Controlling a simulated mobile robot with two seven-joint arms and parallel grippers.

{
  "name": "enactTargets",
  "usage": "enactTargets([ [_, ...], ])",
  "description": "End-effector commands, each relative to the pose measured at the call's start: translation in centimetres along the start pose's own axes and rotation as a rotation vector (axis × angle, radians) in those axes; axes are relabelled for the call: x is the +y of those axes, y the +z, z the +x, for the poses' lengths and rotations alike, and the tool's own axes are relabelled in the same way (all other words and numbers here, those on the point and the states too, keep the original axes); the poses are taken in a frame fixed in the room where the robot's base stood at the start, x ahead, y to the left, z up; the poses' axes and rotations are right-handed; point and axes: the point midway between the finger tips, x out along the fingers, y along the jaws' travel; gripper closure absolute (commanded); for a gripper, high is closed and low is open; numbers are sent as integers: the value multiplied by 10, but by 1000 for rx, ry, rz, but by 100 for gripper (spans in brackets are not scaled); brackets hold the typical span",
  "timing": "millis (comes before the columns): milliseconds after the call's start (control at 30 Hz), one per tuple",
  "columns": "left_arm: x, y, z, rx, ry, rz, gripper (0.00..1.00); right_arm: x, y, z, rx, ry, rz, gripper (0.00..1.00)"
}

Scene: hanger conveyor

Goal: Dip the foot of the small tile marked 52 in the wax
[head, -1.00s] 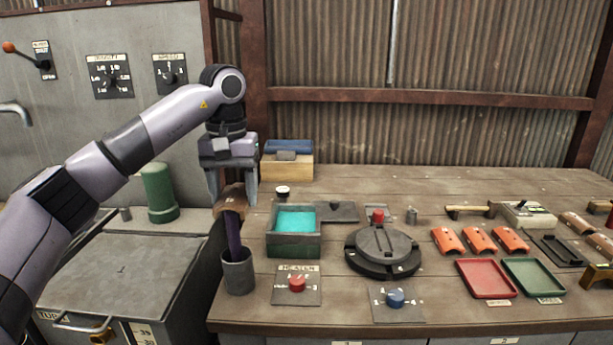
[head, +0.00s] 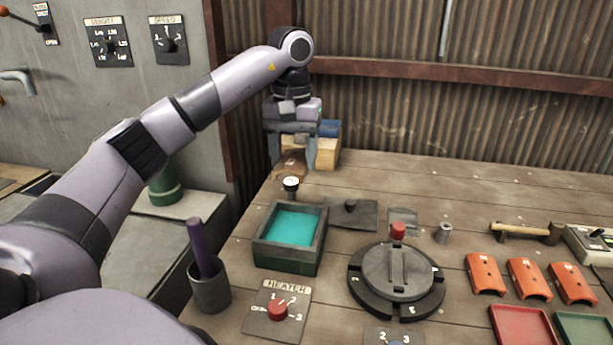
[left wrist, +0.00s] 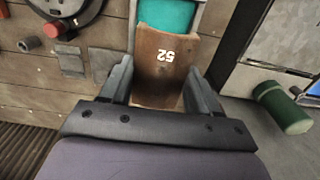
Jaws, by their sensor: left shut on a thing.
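My left gripper (head: 292,158) is shut on the brown curved small tile (head: 290,166). In the left wrist view the tile (left wrist: 160,72) shows a white 52, upside down, between the two fingers (left wrist: 160,85). The wax bath (head: 268,259) is a dark green open box with teal wax (head: 293,226) in it. In the head view the tile shows just behind the bath, apart from the wax. In the left wrist view the teal wax (left wrist: 167,14) shows past the tile's far end. The tile's height above the bench is hard to tell. My right gripper is not in view.
A small gauge with a white top (head: 291,184) stands at the bath's back edge. A grey cup (head: 210,290) with a purple stick stands left of the bath, the heater knob (head: 277,309) in front. A round turntable (head: 397,280) lies to the right.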

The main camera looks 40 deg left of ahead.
Motion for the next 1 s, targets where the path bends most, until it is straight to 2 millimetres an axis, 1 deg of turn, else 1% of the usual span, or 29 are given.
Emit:
enactTargets([
  [33, 0, 1, 9, -6, -5, 1, 72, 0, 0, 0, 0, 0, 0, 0],
  [133, 0, 1, 19, -4, -3, 1, 72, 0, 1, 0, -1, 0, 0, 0],
  [200, -1, 1, 34, -5, -5, 0, 72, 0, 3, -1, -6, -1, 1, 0],
  [333, -1, 1, 53, -3, -5, 0, 72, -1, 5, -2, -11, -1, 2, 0],
  [400, -1, 1, 59, -2, -4, 0, 72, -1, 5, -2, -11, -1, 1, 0],
  [667, 0, 1, 74, -2, -3, 0, 72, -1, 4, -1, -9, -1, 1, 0],
  [1000, -1, 1, 108, -2, -3, 0, 72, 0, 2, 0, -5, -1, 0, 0],
])
